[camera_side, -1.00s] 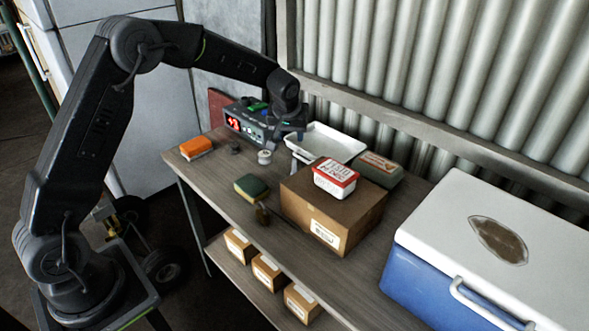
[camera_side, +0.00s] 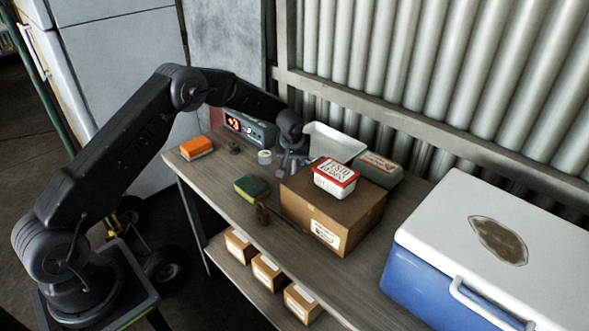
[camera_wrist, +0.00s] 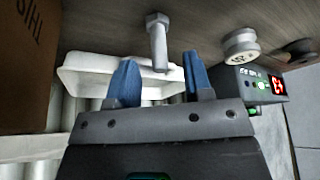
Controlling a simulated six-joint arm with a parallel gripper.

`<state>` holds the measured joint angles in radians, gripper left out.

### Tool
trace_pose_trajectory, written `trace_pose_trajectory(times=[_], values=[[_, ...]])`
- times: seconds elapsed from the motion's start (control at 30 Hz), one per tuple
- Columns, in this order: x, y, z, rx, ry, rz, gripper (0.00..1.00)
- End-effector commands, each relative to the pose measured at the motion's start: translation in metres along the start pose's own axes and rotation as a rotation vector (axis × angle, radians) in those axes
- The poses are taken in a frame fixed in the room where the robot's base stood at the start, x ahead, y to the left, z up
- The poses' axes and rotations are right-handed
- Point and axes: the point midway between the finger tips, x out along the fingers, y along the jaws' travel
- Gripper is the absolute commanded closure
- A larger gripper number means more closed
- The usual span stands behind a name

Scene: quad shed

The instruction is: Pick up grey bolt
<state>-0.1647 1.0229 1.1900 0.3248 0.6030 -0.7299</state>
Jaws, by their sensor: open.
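The grey bolt (camera_wrist: 157,38) shows in the wrist view, its hexagonal head at the top of the picture and its shank pointing down toward my gripper. My gripper (camera_wrist: 162,72) is open, with one blue finger on each side of the shank's lower end in the picture. I see no contact between the fingers and the bolt. In the side view my gripper (camera_side: 291,166) is low over the bench, between the cardboard box and the white roll. The bolt is hard to make out there beside the fingers.
A white tray (camera_side: 336,142) stands behind my gripper. A cardboard box (camera_side: 310,218) bearing a red-lidded tub (camera_side: 335,178) is close on the right. A white roll (camera_side: 264,157) and a device with a red display (camera_side: 250,129) are on the left. A sponge (camera_side: 251,187) lies in front.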

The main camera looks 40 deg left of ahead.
Motion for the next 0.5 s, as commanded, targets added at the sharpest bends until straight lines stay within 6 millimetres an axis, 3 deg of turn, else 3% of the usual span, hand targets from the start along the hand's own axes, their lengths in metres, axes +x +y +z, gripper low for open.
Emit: trace_pose_trajectory(times=[0.2, 0.5], values=[[0.031, 0.0, -0.001, 0.0, -0.001, 0.0, 0.53], [0.036, 0.0, -0.001, 0.001, -0.001, 0.001, 0.53]])
